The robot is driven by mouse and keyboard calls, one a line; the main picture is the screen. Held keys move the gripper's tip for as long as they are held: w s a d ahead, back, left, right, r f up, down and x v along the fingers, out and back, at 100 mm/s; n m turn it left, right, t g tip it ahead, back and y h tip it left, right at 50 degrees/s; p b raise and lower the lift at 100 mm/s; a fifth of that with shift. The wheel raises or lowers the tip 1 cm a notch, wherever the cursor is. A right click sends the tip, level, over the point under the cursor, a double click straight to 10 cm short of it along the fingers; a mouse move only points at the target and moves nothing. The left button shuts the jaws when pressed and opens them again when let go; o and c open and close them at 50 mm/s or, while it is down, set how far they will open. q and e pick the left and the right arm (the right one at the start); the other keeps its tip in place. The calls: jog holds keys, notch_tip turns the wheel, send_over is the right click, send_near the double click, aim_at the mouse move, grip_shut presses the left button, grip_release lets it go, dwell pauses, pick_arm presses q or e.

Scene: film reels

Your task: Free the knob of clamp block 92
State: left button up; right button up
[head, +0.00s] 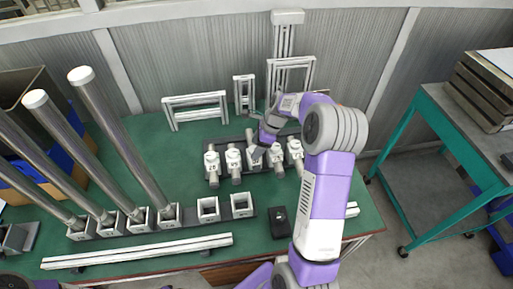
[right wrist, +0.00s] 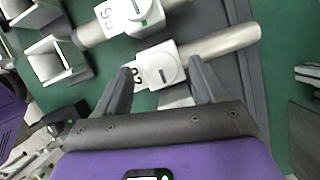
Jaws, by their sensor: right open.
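Several clamp blocks stand in a row on a dark rail in the middle of the green table in the head view. They are white, with light cylindrical knobs and dark number labels, such as the leftmost block (head: 212,166). I cannot read for sure which is 92. My right gripper (head: 264,137) is over the middle of the row. In the right wrist view its open fingers (right wrist: 162,82) lie either side of a white clamp block (right wrist: 164,62), whose number is partly hidden by a finger. I cannot tell whether they touch it. My left gripper is not in view.
Tall steel tubes (head: 125,150) with white caps stand in square sockets at left. Two empty square sockets (head: 209,209) and a small black box (head: 279,222) stand in front of the row. White frames (head: 195,108) stand behind. A long white bar (head: 137,254) lies along the front.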

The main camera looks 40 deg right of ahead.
jog(key=shift+f, duration=0.15)
jog(key=shift+c, duration=0.4)
jog(key=c, duration=1)
